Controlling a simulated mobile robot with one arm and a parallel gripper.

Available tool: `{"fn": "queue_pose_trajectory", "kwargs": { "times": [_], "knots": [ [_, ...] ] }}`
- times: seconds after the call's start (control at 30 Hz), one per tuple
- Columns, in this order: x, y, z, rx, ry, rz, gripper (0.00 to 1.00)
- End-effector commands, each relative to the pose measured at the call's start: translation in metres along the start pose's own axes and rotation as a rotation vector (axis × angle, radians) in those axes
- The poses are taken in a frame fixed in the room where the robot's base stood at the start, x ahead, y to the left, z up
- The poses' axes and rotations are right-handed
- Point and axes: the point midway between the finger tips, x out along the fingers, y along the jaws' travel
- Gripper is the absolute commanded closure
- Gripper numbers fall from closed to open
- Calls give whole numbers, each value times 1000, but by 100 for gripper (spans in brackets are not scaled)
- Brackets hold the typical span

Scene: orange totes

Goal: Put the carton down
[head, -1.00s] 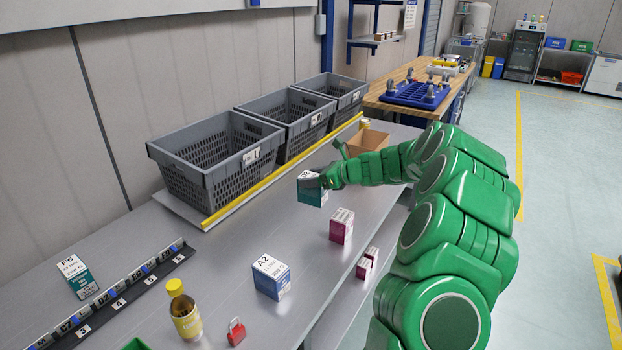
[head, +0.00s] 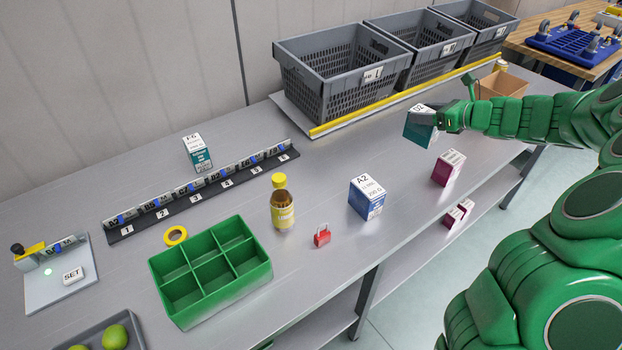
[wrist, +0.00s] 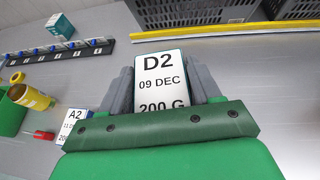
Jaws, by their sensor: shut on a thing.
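The carton (head: 419,130) is teal with a white top. In the wrist view the carton (wrist: 159,80) reads D2, 09 DEC, 200 G. My gripper (head: 437,119) is shut on it, with one grey finger on each side. In the head view the carton is at the right, over or at the grey bench (head: 330,165); I cannot tell whether its base touches the surface. Its lower part is hidden in the wrist view.
Grey baskets (head: 322,100) stand behind a yellow rail (head: 350,122). Bare bench lies left of the held carton.

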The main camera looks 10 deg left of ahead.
Motion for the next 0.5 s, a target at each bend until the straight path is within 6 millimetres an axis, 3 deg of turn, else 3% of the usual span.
{"fn": "queue_pose_trajectory", "kwargs": {
  "times": [0.3,0.5],
  "knots": [
    [79,97,22,-85,4,204,77],
    [120,168,34,-142,3,342,77]
  ]
}}
